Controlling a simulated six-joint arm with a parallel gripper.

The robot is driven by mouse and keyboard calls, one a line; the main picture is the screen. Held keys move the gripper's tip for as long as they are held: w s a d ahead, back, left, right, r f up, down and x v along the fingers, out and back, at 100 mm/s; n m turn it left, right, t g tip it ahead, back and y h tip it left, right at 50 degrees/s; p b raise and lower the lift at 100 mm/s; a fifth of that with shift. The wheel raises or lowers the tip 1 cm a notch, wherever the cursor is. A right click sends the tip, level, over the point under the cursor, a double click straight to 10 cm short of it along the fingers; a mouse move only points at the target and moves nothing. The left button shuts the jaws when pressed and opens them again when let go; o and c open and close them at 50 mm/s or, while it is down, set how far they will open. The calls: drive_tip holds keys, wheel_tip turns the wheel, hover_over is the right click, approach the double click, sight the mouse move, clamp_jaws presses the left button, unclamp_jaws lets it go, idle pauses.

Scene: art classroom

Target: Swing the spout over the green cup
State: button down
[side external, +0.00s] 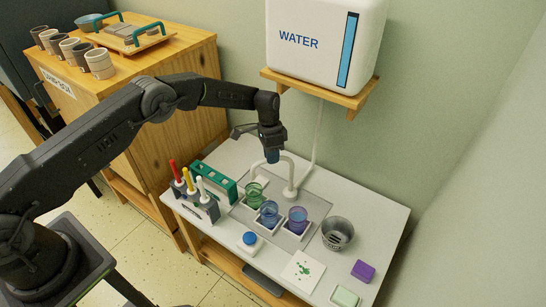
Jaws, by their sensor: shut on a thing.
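The white spout (290,172) rises from a base at the back of the drip tray and arches to the left. Its open end points down and in this view lies just above the green cup (254,194); exact alignment in depth is hard to tell. My gripper (270,153) is over the arch, shut on the spout at a blue piece (271,157) on its top. The fingers partly hide the grip. The green cup stands at the left of a row, with a blue cup (268,213) in the middle and a purple cup (298,219) at the right.
A pen holder (203,207) and green rack (214,181) stand left of the cups. A metal bucket (337,234) is at the right. A blue-topped jar (250,239), paper (303,271) and purple block (363,270) lie in front.

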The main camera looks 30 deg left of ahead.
drive_tip(key=shift+w+a+m, duration=0.15)
drive_tip(key=shift+m, duration=0.25)
drive_tip(key=c, duration=1.1)
unclamp_jaws()
wheel_tip(320, 180, up, 14)
drive_tip(key=w+a, duration=0.1)
drive_tip(key=a, duration=0.1)
drive_tip(key=shift+w+f, duration=0.2)
drive_tip(key=shift+w, duration=0.2)
